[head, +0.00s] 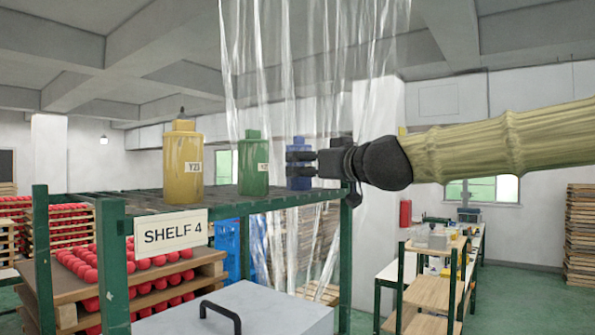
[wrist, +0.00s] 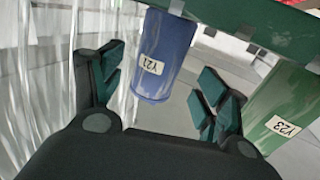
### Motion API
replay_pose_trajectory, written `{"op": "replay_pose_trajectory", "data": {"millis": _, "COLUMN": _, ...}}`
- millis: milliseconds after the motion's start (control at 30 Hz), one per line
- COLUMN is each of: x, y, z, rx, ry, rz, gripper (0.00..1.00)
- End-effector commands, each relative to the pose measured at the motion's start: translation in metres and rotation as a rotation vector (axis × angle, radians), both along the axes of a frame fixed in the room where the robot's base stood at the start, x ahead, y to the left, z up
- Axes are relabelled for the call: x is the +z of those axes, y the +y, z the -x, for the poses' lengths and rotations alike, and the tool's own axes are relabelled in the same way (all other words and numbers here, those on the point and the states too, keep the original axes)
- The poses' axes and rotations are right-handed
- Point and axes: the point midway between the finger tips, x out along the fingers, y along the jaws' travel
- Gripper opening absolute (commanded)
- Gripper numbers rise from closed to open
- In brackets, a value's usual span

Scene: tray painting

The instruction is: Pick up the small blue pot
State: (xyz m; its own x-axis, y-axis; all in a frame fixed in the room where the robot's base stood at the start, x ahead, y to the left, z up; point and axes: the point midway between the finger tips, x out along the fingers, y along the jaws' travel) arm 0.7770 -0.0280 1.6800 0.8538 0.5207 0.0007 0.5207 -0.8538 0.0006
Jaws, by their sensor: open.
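The small blue pot (head: 299,160) stands on the top of the green-framed shelf (head: 235,207), partly hidden behind my gripper (head: 300,163) in the head view. In the wrist view the blue pot (wrist: 166,57) shows a label reading Y21. It lies in the gap ahead of my open gripper (wrist: 160,90), with one finger to each side. The jaws are open and hold nothing. I cannot tell whether a finger touches the pot.
A green pot (head: 253,165) stands left of the blue one in the head view; in the wrist view it (wrist: 290,105) is close beside the right finger. A larger yellow pot (head: 183,165) stands further left. Clear plastic strips (head: 290,80) hang around the shelf's far side.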

Motion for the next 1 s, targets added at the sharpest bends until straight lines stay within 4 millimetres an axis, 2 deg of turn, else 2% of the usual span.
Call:
{"op": "replay_pose_trajectory", "data": {"millis": 500, "x": 0.0, "y": 0.019, "z": -0.035, "rx": 0.001, "ry": 0.001, "rz": 0.0, "gripper": 0.74}}
{"op": "replay_pose_trajectory", "data": {"millis": 867, "x": -0.001, "y": 0.022, "z": -0.038, "rx": 0.002, "ry": -0.001, "rz": -0.001, "gripper": 0.74}}
{"op": "replay_pose_trajectory", "data": {"millis": 1000, "x": -0.001, "y": 0.022, "z": -0.038, "rx": 0.002, "ry": 0.0, "rz": 0.0, "gripper": 0.53}}
